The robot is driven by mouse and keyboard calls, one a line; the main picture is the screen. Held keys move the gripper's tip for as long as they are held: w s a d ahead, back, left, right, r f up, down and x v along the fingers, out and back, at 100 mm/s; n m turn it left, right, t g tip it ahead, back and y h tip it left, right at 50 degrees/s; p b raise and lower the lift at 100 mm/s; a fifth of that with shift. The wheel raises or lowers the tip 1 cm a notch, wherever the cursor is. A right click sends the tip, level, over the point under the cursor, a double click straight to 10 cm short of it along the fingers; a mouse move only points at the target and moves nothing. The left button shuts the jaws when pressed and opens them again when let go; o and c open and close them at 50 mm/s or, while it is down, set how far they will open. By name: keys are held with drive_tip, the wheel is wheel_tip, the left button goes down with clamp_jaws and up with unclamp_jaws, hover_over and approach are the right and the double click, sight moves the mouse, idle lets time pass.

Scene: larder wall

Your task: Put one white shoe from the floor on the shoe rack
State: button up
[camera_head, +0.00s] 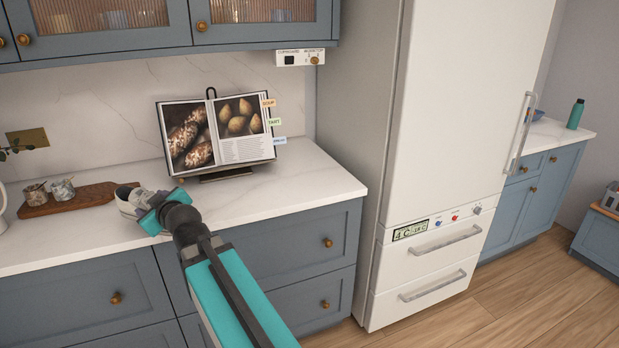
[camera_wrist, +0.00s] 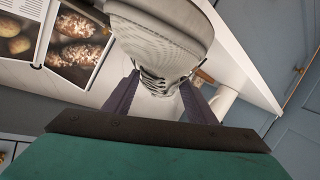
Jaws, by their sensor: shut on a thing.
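A white shoe (camera_head: 130,200) is at the end of my arm, over the front part of the white counter in the head view. My gripper (camera_head: 148,208) is shut on it. In the wrist view the shoe (camera_wrist: 160,40) fills the top middle, with its laces between the two dark fingers of my gripper (camera_wrist: 160,98). My gripper hides part of the shoe. The head view does not clearly show how high the shoe is above the counter. The shoe rack is not in view, and no floor shoe shows.
An open cookbook (camera_head: 220,135) stands on the counter (camera_head: 290,190). A wooden board (camera_head: 85,198) with two small jars lies left of the shoe. A tall white fridge (camera_head: 455,110) stands to the right. Wooden floor (camera_head: 545,290) is clear at the lower right.

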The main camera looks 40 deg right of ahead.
drive_tip(key=s+d+m+h, duration=0.1)
drive_tip(key=s+d, duration=0.1)
drive_tip(key=d, duration=0.6)
drive_tip(key=s+d+f+m+h+b, duration=0.1)
drive_tip(key=s+d, duration=0.1)
drive_tip(key=d, duration=0.7)
drive_tip(key=s+d+f+h, duration=0.1)
drive_tip(key=s+d, duration=0.1)
drive_tip(key=d, duration=0.7)
drive_tip(key=shift+s+d+m+g, duration=0.2)
drive_tip(key=shift+s+m+g, duration=0.15)
drive_tip(key=shift+m+g, duration=0.05)
drive_tip(key=shift+m+h, duration=0.6)
drive_tip(key=shift+h, duration=0.3)
drive_tip(key=s+d, duration=0.2)
drive_tip(key=d, duration=0.1)
drive_tip(key=s+d, duration=0.2)
drive_tip(key=d, duration=0.2)
drive_tip(key=s+d+b, duration=0.1)
drive_tip(key=s+d, duration=0.1)
drive_tip(key=d, duration=0.2)
drive_tip(key=shift+s+d+f, duration=0.2)
drive_tip(key=shift+s+f, duration=0.05)
drive_tip(key=shift+f, duration=0.05)
drive_tip(key=s+d+m+g+h, duration=0.1)
drive_tip(key=s+d, duration=0.8)
drive_tip(key=d, duration=0.1)
drive_tip(key=shift+d+h+b, duration=0.3)
drive_tip(key=shift+d+b, duration=0.05)
drive_tip(key=shift+w, duration=0.15)
